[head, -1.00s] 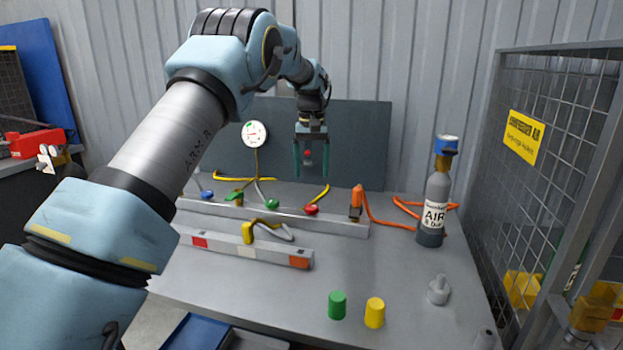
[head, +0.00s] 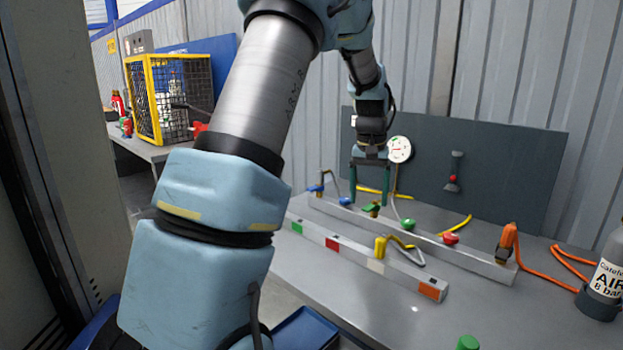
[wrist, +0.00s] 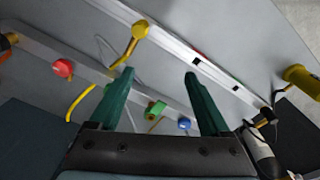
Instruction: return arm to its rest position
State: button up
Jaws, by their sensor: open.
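My gripper (head: 370,185) hangs fingers down above the left part of the grey workbench (head: 365,300), in front of the dark back panel. Its two green fingers are apart with nothing between them. In the wrist view my gripper (wrist: 160,85) also shows spread and empty. A yellow hose end (head: 380,246) stands by the front rail with coloured patches (head: 345,248).
A round gauge (head: 399,149) is at the dark panel (head: 520,180). An orange hose (head: 565,265) and a grey air bottle (head: 603,285) stand at the right. A yellow-framed mesh cage (head: 160,100) is on another bench at the back left. A grey upright (head: 75,120) is close on the left.

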jog(key=s+a+f+n, duration=0.1)
jog(key=s+a+f, duration=0.1)
jog(key=s+a, duration=0.7)
jog(key=s+a+f+n+t, duration=0.1)
jog(key=s+a+f, duration=0.1)
jog(key=s+a, duration=0.8)
jog(key=shift+s+a, duration=0.25)
jog(key=shift+a, duration=0.9)
